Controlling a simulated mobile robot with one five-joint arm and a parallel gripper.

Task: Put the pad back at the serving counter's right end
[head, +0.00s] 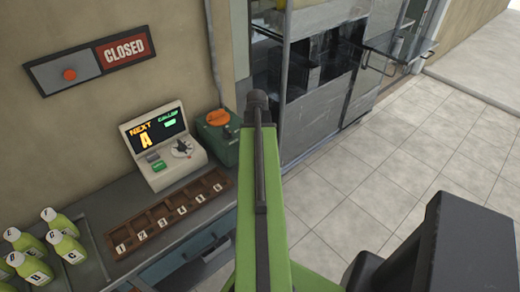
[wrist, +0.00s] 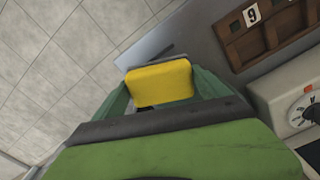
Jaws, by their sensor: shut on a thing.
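A yellow pad (wrist: 160,83) sits between the green fingers of my gripper (wrist: 158,90) in the wrist view, and the gripper is shut on it. Behind the pad in that view is the grey serving counter (wrist: 203,45) near its edge, with tiled floor to the left. I cannot tell whether the pad touches the counter. In the head view the counter (head: 93,200) runs along the wall, and my green arm covers part of its right end. The pad and my gripper are hidden there.
A numbered wooden rack (head: 170,212) and a display machine (head: 163,145) stand on the counter, with a green box with an orange knob (head: 217,130) at its far end. Green bottles (head: 65,250) stand left. Tiled floor (head: 400,165) is clear at right.

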